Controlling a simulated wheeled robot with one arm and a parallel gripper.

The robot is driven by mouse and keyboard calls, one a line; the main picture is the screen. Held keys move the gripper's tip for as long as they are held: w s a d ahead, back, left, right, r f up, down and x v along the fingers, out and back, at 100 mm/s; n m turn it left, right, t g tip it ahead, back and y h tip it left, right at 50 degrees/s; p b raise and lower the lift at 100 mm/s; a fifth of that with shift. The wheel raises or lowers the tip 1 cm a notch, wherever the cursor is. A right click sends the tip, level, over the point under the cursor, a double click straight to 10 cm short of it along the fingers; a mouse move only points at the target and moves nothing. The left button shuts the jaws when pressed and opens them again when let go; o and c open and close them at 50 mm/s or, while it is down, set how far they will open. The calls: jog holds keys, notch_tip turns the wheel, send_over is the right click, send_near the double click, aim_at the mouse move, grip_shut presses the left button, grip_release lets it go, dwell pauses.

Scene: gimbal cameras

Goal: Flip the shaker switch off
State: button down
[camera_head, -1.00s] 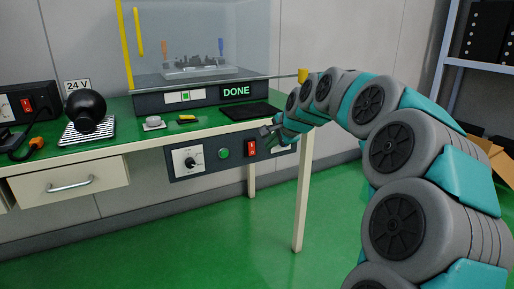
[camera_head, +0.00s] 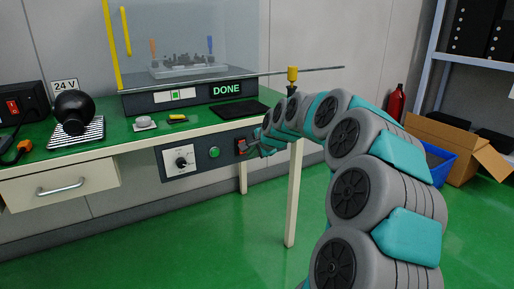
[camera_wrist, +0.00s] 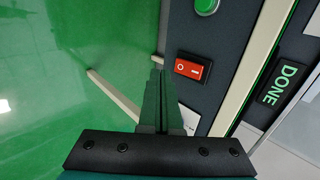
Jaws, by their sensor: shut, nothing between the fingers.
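The red rocker switch (camera_head: 241,146), marked O and I, is on the dark control panel under the bench edge; it also shows in the wrist view (camera_wrist: 193,68). I cannot tell which side is pressed in. The shaker (camera_head: 190,68) stands on the bench with a clear hood and a lit DONE display (camera_head: 226,89). My gripper (camera_head: 243,151) is shut and empty, in front of the panel close to the switch. In the wrist view, the gripper's fingertips (camera_wrist: 157,72) lie just left of the switch. Contact cannot be told.
The panel also carries a dial (camera_head: 181,161) and a green button (camera_head: 214,152). A power unit (camera_head: 17,105) with another red switch, a black ball-shaped object (camera_head: 74,112) and a drawer (camera_head: 60,186) are at left. A bench leg (camera_head: 293,195) stands near my arm.

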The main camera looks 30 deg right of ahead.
aim_at(241, 154)
jog(key=shift+w+a+f+p, duration=0.15)
jog(key=shift+w+f, duration=0.2)
jog(key=shift+w, duration=0.55)
jog(key=shift+w+d+f+p, duration=0.1)
jog(key=shift+w+f, duration=0.25)
jog(key=shift+w, duration=0.6)
jog(key=shift+w+a+f+p, duration=0.15)
jog(key=shift+w+f, duration=0.2)
jog(key=shift+w, duration=0.55)
jog(key=shift+d, duration=0.1)
jog(key=shift+w+t+b, duration=0.25)
jog(key=shift+t+b, duration=0.15)
jog(key=shift+r+p, duration=0.3)
jog(key=shift+r, duration=0.5)
